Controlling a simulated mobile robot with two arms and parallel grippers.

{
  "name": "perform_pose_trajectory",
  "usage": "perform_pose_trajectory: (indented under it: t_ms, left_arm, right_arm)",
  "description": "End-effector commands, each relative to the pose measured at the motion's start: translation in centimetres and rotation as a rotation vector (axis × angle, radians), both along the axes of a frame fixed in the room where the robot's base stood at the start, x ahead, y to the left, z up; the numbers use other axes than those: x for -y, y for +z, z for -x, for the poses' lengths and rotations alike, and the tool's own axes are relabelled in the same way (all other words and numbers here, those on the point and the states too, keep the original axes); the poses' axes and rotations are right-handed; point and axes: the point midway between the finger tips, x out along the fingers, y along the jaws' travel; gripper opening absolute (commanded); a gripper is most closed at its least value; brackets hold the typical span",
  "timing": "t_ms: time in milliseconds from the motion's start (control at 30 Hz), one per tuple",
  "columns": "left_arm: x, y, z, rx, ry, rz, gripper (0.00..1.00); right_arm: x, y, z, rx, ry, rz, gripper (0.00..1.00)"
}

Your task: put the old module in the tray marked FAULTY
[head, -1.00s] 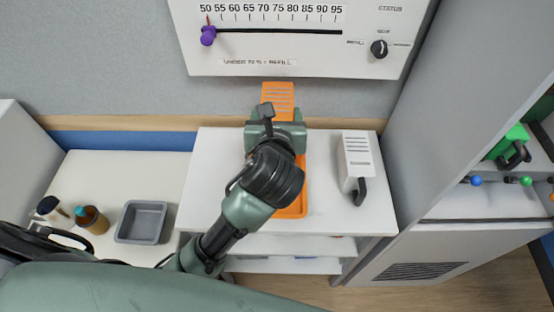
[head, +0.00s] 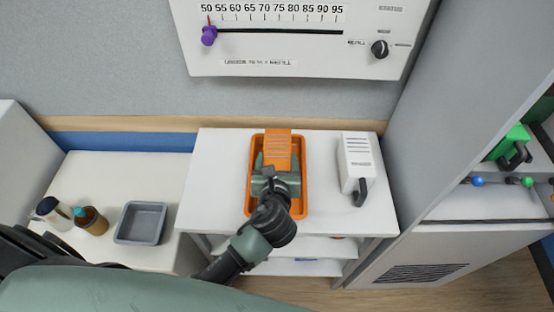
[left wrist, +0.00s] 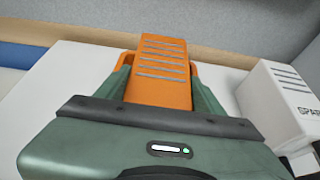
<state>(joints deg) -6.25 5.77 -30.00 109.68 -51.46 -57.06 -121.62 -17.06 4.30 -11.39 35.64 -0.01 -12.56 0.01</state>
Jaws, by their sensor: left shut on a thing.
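The old module is an orange block with grey slots (head: 278,146), and it also shows in the left wrist view (left wrist: 163,75). My left gripper (head: 277,165) is shut on it, with one finger on each side. The module is over the orange tray (head: 304,201) on the white cart top. I cannot tell whether its underside touches the tray floor. Any FAULTY marking is hidden or not readable here. My right gripper is not in view.
A white module marked SPARE (head: 356,165) stands right of the orange tray, with a dark handle. A white panel (head: 290,55) hangs above the cart.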

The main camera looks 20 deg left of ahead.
Motion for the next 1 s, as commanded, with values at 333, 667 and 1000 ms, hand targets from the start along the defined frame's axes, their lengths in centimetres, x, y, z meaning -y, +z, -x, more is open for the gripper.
perform_pose_trajectory:
  t_ms: [333, 667, 1000]
  left_arm:
    - [0.0, -0.2, 0.0, 0.001, 0.000, -0.001, 0.71]
    - [0.0, -0.2, 0.0, 0.001, 0.000, 0.000, 0.90]
    - [0.9, 1.2, 3.2, 0.000, -0.001, 0.003, 0.90]
  right_arm:
    - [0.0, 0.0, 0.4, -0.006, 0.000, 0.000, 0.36]
    - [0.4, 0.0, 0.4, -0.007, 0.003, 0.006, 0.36]
    - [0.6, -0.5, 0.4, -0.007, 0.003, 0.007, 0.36]
